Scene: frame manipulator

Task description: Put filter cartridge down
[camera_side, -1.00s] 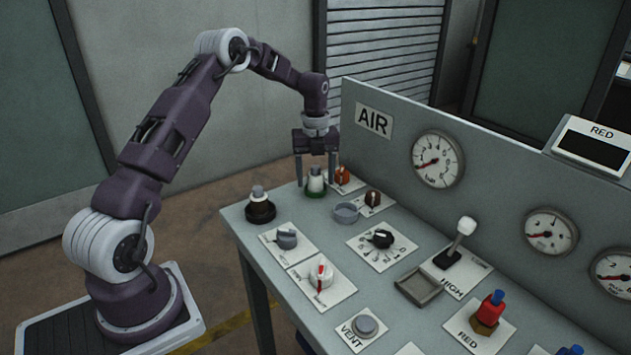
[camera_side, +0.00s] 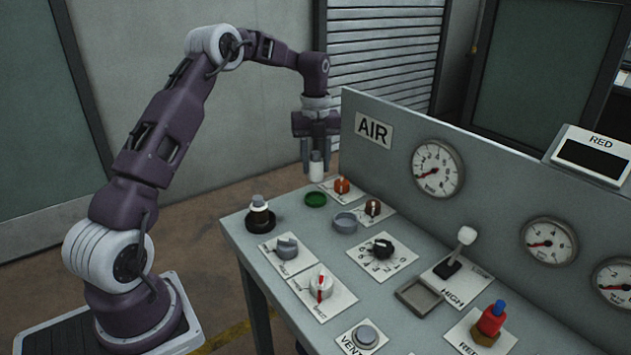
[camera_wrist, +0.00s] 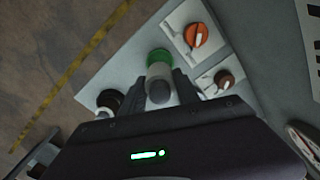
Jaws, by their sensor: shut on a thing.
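My gripper (camera_side: 316,158) is shut on a white filter cartridge (camera_side: 316,172) with a grey top, held upright in the air above the bench's far left corner. The cartridge (camera_wrist: 158,92) also shows between the fingers in the wrist view. Beneath it and slightly apart is an empty green round holder (camera_side: 316,199), which shows beyond the cartridge in the wrist view (camera_wrist: 160,57). A second cartridge (camera_side: 258,204) with a grey top stands in a black holder (camera_side: 250,226) to the left. A grey round holder (camera_side: 345,222) to the right is empty.
An orange knob (camera_side: 342,186) and a brown knob (camera_side: 372,208) sit near the holders. In front are a grey knob (camera_side: 287,246), a red-marked knob (camera_side: 321,287) and a black dial (camera_side: 382,248). The upright gauge panel (camera_side: 490,190) bounds the back.

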